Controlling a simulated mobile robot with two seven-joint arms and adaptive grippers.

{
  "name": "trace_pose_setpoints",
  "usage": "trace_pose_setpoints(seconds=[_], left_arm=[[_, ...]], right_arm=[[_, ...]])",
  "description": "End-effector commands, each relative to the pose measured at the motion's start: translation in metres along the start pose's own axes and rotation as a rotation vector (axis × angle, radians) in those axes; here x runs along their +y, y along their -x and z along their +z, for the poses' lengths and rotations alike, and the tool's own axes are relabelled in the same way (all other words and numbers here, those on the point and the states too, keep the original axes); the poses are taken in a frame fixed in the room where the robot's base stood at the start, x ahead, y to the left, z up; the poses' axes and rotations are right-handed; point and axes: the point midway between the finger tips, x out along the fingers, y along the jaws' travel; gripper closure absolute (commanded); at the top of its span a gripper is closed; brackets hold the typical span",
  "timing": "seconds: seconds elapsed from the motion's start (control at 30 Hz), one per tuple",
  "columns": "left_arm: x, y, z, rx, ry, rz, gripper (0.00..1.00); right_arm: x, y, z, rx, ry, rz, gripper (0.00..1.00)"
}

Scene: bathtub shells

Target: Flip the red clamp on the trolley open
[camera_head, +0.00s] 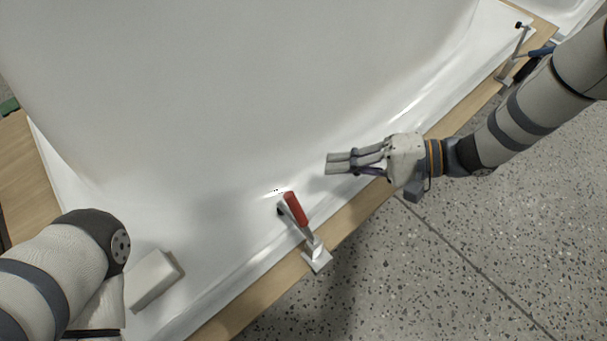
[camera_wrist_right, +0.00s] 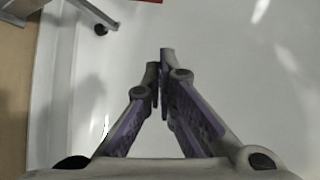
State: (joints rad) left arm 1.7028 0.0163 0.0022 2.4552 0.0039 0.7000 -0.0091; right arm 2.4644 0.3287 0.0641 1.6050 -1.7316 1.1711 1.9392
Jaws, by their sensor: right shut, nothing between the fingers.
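The red clamp has a red handle (camera_head: 296,209) over a metal body and base on the wooden edge of the trolley (camera_head: 362,205). Its black tip is at the rim of the white shell. In the right wrist view a strip of the red handle shows at the top edge, with the metal arm and black tip (camera_wrist_right: 100,29) at upper left. My right gripper (camera_head: 332,163) is shut and empty. It is above the shell, up and right of the clamp in the head view, apart from it. Its fingertips meet in the wrist view (camera_wrist_right: 160,65).
A white bathtub shell (camera_head: 230,90) fills most of the trolley. Another clamp (camera_head: 515,55) with a blue part stands at upper right. Speckled floor (camera_head: 450,270) is clear.

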Motion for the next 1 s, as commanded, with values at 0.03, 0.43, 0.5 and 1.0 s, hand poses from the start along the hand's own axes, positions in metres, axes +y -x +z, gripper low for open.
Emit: trace_pose_setpoints(seconds=[0.03, 0.43, 0.5, 1.0], left_arm=[[0.000, -0.002, -0.001, -0.003, 0.000, 0.000, 0.09], [-0.001, -0.017, -0.007, -0.044, -0.004, -0.003, 0.09], [-0.001, -0.018, -0.007, -0.047, -0.005, -0.003, 0.09], [-0.001, -0.013, -0.005, -0.034, -0.004, -0.002, 0.09]], right_arm=[[0.002, -0.006, 0.000, -0.002, -0.001, 0.001, 1.00], [0.005, -0.090, 0.000, -0.003, -0.004, 0.001, 1.00], [0.004, -0.098, 0.003, 0.000, -0.006, 0.002, 1.00], [0.001, -0.072, 0.032, 0.001, 0.000, 0.002, 1.00]])
